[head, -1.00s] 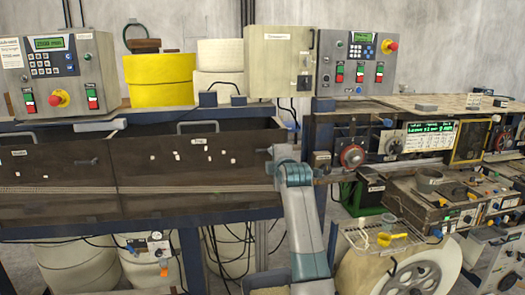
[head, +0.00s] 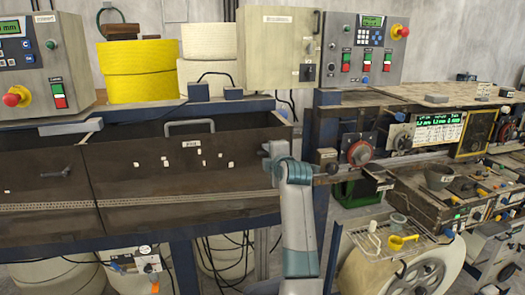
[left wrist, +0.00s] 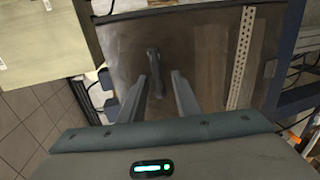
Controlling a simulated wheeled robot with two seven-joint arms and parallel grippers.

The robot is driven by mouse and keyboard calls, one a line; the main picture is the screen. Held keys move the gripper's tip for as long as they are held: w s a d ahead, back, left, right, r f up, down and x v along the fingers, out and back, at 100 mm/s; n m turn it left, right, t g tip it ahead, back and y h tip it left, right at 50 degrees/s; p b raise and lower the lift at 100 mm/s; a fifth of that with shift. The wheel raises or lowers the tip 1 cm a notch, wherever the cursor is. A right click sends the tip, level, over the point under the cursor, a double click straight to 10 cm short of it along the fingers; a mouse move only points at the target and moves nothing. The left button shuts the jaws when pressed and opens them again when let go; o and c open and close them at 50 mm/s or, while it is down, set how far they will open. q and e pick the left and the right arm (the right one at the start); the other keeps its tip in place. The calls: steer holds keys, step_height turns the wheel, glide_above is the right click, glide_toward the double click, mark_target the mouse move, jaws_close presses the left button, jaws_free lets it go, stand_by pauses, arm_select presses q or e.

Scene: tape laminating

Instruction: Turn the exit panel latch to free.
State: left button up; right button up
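A dark latch handle (left wrist: 154,62) stands out from a brown panel (left wrist: 205,60) in the left wrist view. My left gripper (left wrist: 159,78) is open, with one finger on each side of the handle's line. I cannot tell whether the fingers touch it. In the head view my left gripper (head: 275,152) is in front of the right end of the long brown panel (head: 140,180), and the arm hides what is behind it. A similar dark lever (head: 55,172) shows on the panel at the far left. My right gripper is not in view.
A beige box (head: 265,50) and a control box (head: 365,50) stand above the panel. Red-centred dials (head: 359,152) and a cluttered bench (head: 430,190) lie to the right. A blue frame (head: 312,130) is beside my left arm.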

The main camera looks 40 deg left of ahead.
arm_select(q)
steer(key=shift+w+a, duration=0.1)
steer(key=shift+w, duration=0.1)
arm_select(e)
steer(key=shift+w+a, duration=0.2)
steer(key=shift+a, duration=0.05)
arm_select(q)
steer(key=shift+r, duration=0.1)
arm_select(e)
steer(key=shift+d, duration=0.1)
arm_select(q)
steer(key=shift+c, duration=0.9)
jaws_close()
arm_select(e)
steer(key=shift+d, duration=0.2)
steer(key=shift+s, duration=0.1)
